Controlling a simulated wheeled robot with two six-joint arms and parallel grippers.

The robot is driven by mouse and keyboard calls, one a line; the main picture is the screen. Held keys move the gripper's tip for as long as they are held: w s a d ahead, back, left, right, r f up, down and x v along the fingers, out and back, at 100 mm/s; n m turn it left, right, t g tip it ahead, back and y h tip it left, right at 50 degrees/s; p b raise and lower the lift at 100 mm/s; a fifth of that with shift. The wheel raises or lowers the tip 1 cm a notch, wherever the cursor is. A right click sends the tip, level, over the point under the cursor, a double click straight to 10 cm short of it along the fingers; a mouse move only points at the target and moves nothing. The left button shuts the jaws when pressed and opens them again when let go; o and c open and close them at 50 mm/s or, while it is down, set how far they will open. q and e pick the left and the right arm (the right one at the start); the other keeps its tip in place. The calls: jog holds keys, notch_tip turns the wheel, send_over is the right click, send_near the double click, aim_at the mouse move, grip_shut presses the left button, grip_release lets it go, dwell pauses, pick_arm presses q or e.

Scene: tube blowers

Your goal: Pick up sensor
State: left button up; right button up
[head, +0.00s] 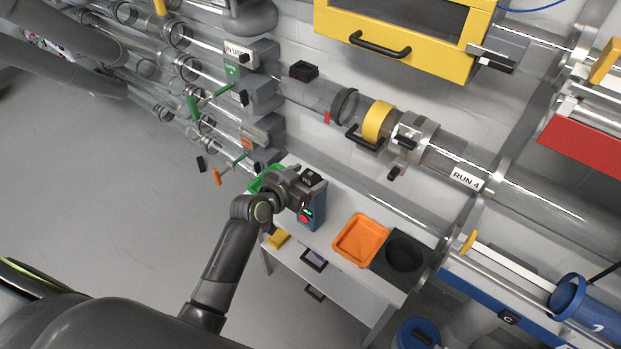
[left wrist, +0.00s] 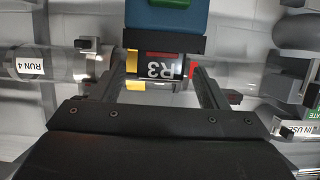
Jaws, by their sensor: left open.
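The task's sensor appears to be a blue device (head: 312,217) with a red button and a small green display, standing on the white bench. In the left wrist view, its blue body (left wrist: 166,17) is at the top and a black block marked R3 (left wrist: 165,68) is just below it. My left gripper (head: 307,190) is at the device's upper end. Its open fingers (left wrist: 158,85) lie on either side of the R3 block, with visible gaps; contact cannot be made out. The gripper partly hides the device in the head view. My right gripper is not in view.
An orange tray (head: 361,239) and a black round holder (head: 405,252) stand to the right on the bench (head: 334,268). A green tray (head: 264,179) is behind my left wrist. Clear tubes run behind the bench. A yellow cabinet (head: 395,45) hangs above.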

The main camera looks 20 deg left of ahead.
aim_at(314, 174)
pick_arm(q)
jog(key=shift+x, duration=1.85)
jog(key=c, duration=1.1)
